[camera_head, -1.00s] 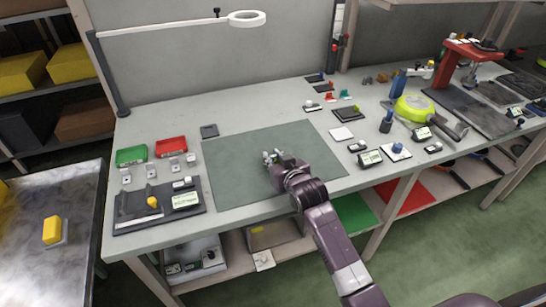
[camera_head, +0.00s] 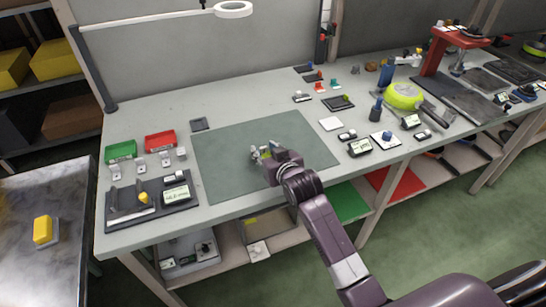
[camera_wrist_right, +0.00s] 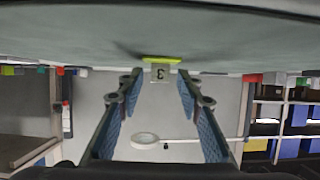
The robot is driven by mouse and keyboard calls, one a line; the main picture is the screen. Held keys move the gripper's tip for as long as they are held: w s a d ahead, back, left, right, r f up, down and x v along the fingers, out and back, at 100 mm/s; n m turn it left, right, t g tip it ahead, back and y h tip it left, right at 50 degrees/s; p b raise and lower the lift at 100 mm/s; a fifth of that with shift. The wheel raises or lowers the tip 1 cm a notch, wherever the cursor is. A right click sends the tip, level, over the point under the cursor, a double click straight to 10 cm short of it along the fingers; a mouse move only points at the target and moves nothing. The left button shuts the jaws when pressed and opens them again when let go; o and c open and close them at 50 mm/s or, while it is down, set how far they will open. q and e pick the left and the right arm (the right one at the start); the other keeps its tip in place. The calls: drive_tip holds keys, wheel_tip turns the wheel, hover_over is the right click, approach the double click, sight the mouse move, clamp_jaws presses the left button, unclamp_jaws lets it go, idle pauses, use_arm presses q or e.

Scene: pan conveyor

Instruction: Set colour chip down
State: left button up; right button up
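The colour chip (camera_wrist_right: 162,60) shows in the right wrist view as a thin yellow-green strip at the surface of the green mat (camera_head: 225,185), with a small grey block marked "3" attached. My right gripper (camera_head: 260,152) is low over the middle of the mat in the head view. In the right wrist view its two blue-padded fingers (camera_wrist_right: 161,76) stand apart on either side of the grey block, with visible gaps. The gripper looks open around it. The chip's contact with the mat is hard to judge. My left gripper is out of view.
Left of the mat are a green bin (camera_head: 121,151), a red bin (camera_head: 160,141) and a dark tray (camera_head: 118,219). Most of the mat around the gripper is clear.

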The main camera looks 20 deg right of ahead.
drive_tip(key=v, duration=1)
drive_tip(key=shift+s+r, duration=0.1)
drive_tip(key=shift+s, duration=0.2)
drive_tip(key=shift+o, duration=0.2)
idle(1.2)
